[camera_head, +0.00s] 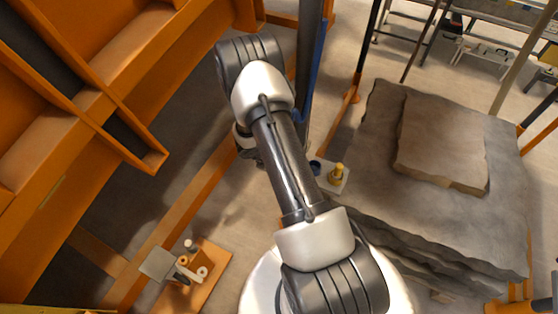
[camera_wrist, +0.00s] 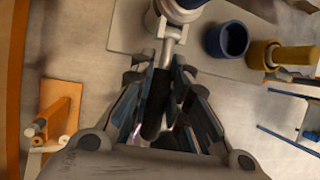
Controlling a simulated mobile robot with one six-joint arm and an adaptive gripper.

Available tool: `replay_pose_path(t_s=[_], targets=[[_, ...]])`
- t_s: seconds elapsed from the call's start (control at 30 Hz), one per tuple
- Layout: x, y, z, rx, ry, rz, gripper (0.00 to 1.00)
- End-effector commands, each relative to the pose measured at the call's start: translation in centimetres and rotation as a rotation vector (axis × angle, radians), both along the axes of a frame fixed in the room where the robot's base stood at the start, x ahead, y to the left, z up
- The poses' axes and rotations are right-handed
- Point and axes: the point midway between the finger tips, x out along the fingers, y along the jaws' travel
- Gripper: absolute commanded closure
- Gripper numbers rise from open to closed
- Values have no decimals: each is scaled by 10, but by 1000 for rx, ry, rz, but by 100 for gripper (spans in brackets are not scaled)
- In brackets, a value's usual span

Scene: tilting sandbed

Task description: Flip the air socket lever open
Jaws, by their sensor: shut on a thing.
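The lever (camera_wrist: 154,105) has a black grip and a metal fork at its upper end, in the wrist view. The fork joins a round blue and metal fitting (camera_wrist: 180,8), cut off by the top edge. My gripper (camera_wrist: 160,88) is shut on the black grip, with fingers on both sides of it. The fitting sits at a pale grey plate (camera_wrist: 125,38), which also carries a blue ring-shaped socket (camera_wrist: 226,39) and a yellow socket (camera_wrist: 265,54). In the head view the plate shows the yellow socket (camera_head: 337,173); my arm hides the lever and gripper.
An orange block with white round parts (camera_head: 197,265) stands at the lower left. A stacked grey stone slab bed (camera_head: 365,150) lies right of the plate. Orange frames (camera_head: 60,200) line the left.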

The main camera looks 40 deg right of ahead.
Motion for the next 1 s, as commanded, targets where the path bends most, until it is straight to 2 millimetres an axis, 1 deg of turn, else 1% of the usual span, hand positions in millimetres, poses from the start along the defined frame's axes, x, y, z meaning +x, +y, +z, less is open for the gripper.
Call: replay_pose_path(t_s=[0.47, 0.5, 0.8, 1.0], targets=[[0, 0, 0, 14, 5, 1, 100], [0, 0, 0, 14, 5, 1, 84], [0, 0, 0, 12, 5, 0, 64], [0, 0, 0, 12, 5, 0, 63]])
